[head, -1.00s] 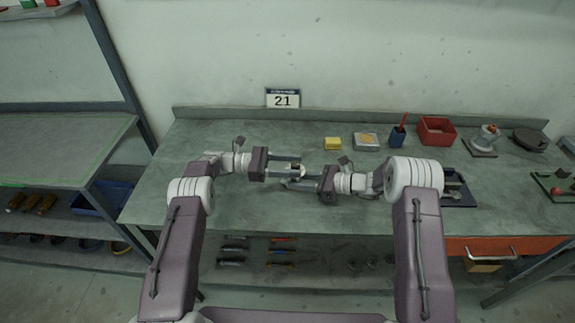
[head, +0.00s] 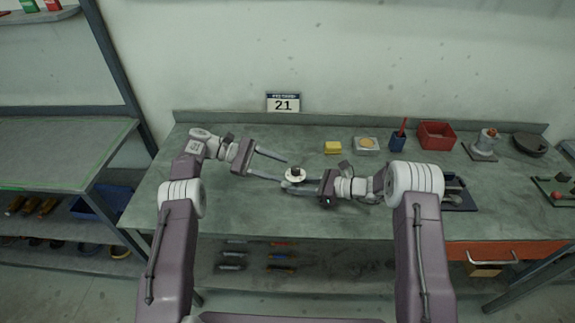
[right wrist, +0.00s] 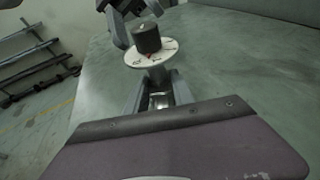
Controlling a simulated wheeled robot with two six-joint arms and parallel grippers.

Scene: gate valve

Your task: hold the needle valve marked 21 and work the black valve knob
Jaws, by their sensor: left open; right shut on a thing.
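The needle valve (head: 295,178) stands on the bench below the wall sign marked 21 (head: 283,103). It has a pale round dial plate (right wrist: 151,54) with a black knob (right wrist: 146,38) on top. The knob also shows in the head view (head: 296,171). My right gripper (head: 292,186) is shut on the valve's body below the plate; its fingers show in the right wrist view (right wrist: 158,92). My left gripper (head: 268,168) is open, its fingers apart, to the left of the knob and clear of it. Part of the valve body is hidden by the right fingers.
A dark tray (head: 462,200) lies right of my right arm. The bench's left front is clear.

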